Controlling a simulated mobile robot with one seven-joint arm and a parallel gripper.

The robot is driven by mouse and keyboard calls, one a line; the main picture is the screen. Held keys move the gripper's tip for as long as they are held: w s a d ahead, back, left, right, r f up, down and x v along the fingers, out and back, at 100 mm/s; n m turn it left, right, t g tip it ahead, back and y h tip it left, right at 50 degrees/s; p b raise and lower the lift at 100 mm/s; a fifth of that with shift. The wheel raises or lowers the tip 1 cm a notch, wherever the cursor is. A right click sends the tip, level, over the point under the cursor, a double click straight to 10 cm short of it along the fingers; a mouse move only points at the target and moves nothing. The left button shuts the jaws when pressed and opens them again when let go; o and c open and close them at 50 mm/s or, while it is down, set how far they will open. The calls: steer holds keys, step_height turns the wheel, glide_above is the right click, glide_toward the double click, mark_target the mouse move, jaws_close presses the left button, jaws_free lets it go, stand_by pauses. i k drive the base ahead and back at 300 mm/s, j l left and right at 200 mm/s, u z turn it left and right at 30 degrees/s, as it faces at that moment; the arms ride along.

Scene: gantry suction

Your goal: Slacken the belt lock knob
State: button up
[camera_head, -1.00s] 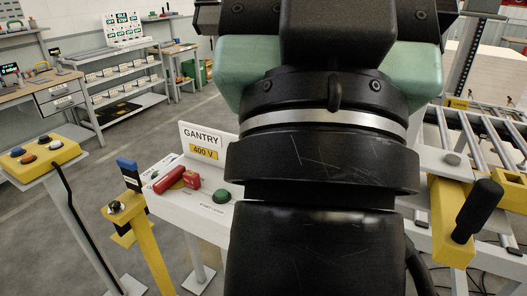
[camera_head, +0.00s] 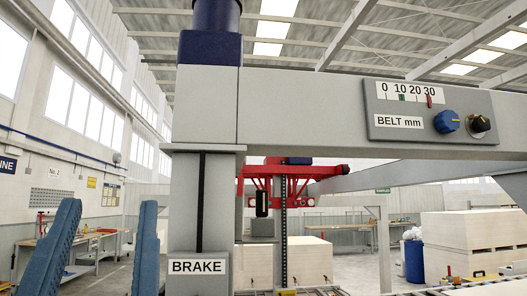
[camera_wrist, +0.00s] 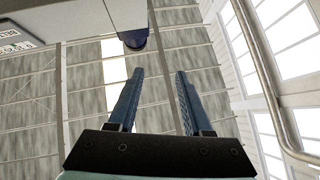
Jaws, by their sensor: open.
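A grey panel (camera_head: 400,133) on the gantry beam bears a "BELT mm" scale. To the right of the scale are a blue knob (camera_head: 447,121) and a black knob (camera_head: 479,124); no lettering tells which is the lock knob. My gripper (camera_head: 108,202) is at the lower left, fingers pointing up, well apart from both knobs. In the wrist view my gripper (camera_wrist: 160,71) is open and empty. I cannot tell either knob there.
A grey post (camera_head: 189,215) labelled "BRAKE" stands between my gripper and the panel. The grey beam (camera_head: 300,112) runs right from it. A red frame (camera_head: 290,172) hangs behind. A dark blue round part (camera_wrist: 133,40) is ahead of my fingers in the wrist view.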

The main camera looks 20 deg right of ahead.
mark_target(480, 124)
steer(key=z, duration=1.45)
